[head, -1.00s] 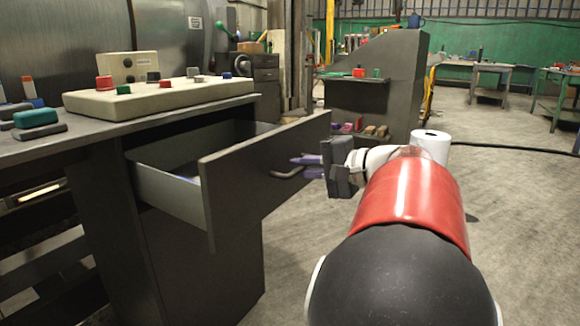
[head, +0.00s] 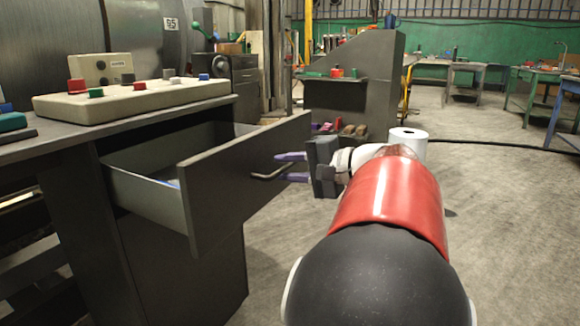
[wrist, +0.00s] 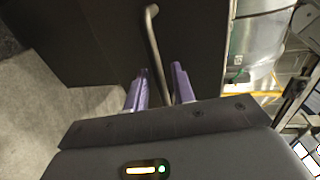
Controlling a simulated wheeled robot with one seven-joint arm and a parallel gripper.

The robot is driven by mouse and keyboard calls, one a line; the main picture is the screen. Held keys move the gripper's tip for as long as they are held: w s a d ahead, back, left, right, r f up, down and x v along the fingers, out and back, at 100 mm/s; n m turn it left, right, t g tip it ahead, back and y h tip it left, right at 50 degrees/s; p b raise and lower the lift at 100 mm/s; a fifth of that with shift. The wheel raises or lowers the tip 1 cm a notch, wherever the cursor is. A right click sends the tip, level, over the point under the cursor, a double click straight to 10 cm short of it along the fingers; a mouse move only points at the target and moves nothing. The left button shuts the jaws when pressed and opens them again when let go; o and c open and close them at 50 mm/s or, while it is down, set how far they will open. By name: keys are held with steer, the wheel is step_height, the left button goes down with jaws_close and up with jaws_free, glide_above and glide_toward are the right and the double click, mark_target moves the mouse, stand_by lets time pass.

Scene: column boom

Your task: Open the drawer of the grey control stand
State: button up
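The grey control stand (head: 150,235) is at the left in the head view. Its drawer (head: 150,198) stands pulled out, with its light inner side and part of its inside showing. The drawer front has a bent bar handle (head: 270,173), which also shows in the wrist view (wrist: 153,35). My gripper (head: 291,167) is at the handle, to the right of the drawer front. Its two purple fingers are apart. In the wrist view the end of the handle lies between the fingers (wrist: 160,88), with a gap showing beside it.
A cream control box (head: 135,98) with several coloured buttons sits on top of the stand. A dark cabinet (head: 365,75) with a shelf stands behind my gripper. The floor (head: 500,220) at the right is clear.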

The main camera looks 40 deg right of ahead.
steer(key=v, duration=0.8)
steer(key=shift+d+p, duration=0.3)
steer(key=shift+p, duration=0.05)
steer(key=shift+w+a, duration=0.15)
